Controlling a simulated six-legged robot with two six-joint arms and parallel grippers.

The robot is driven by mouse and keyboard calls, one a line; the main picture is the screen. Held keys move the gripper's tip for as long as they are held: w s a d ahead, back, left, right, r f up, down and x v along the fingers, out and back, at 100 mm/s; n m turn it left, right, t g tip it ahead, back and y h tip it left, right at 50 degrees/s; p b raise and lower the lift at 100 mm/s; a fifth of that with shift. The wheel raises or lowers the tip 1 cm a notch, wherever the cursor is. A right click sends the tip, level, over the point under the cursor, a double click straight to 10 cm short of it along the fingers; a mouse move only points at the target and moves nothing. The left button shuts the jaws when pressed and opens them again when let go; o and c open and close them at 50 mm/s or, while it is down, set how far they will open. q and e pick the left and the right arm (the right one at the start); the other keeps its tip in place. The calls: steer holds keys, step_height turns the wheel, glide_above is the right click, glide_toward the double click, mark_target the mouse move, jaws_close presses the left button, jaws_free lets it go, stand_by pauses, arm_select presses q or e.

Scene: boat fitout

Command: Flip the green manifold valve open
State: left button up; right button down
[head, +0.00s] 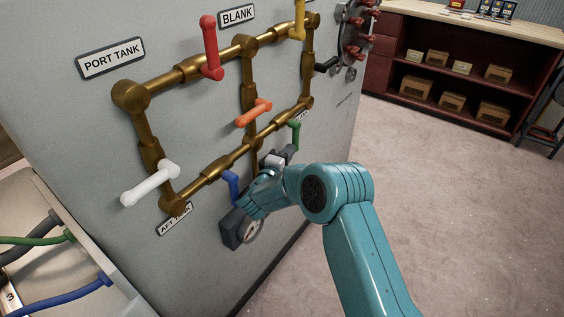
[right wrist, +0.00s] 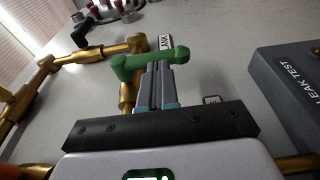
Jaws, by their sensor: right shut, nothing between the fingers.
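The green valve handle (head: 295,133) is at the lower right of the brass manifold, on the grey wall panel. In the head view its upper part shows above my right gripper (head: 286,154), which hides the lower part and the valve body. In the right wrist view the green handle (right wrist: 148,60) lies across the tips of my right gripper (right wrist: 157,72). The fingers are shut together with nothing between them. They are at the handle, but I cannot tell whether they touch it. My left gripper is not in view.
The brass pipes (head: 224,161) also carry blue (head: 231,186), orange (head: 253,113), white (head: 150,184), red (head: 210,48) and yellow (head: 299,20) handles. The blue one is close to my right wrist. A dark leak test box (right wrist: 290,85) with a gauge is below. Open floor lies right.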

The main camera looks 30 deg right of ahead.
steer(key=shift+x, duration=0.85)
steer(key=shift+f, duration=0.1)
